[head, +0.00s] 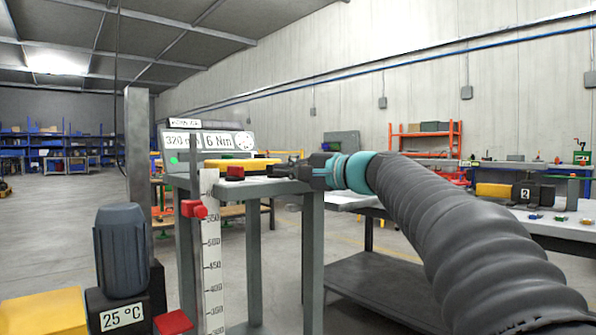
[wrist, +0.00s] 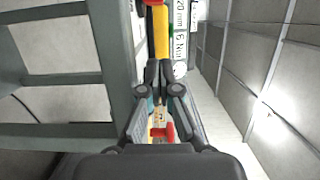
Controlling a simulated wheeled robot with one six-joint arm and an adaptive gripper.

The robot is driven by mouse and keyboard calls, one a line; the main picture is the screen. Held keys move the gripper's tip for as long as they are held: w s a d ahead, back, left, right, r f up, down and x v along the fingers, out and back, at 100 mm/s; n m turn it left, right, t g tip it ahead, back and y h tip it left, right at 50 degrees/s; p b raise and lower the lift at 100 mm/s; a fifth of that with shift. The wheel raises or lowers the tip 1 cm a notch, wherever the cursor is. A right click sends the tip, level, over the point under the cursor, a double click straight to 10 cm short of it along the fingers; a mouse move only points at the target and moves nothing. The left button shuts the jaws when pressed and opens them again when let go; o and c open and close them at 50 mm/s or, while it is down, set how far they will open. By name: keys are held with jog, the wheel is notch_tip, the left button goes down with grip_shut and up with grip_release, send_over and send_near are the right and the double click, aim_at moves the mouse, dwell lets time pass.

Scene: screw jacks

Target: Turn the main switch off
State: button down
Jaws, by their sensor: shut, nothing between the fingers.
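A red block on a dark base (head: 235,173) sits on the grey stand's top (head: 270,186), beside a yellow bar (head: 240,163). It may be the main switch; its position is too small to read. My gripper (head: 280,168) points left over the stand's right end, apart from the red block. In the wrist view my gripper (wrist: 160,70) has its fingertips together with nothing between them. The yellow bar (wrist: 162,35) lies beyond the tips, with red and black at the top edge. A display panel (head: 210,141) behind reads about 320 mm and 6 Nm, with a green lamp (head: 173,160).
A white ruler (head: 211,255) with a red pointer (head: 194,209) stands in front at left. A dark motor (head: 122,250) with a 25 °C label is at lower left. A workbench (head: 540,225) is at right. A grey post (head: 138,150) rises behind.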

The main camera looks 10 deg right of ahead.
aim_at(256, 182)
jog(key=x, duration=0.4)
jog(key=shift+s+a, duration=0.1)
jog(key=shift+a, duration=0.35)
jog(key=shift+s+a, duration=0.7)
jog(key=shift+a, duration=0.15)
jog(key=shift+s+a, duration=0.3)
jog(key=shift+a, duration=0.15)
jog(key=shift+d, duration=0.1)
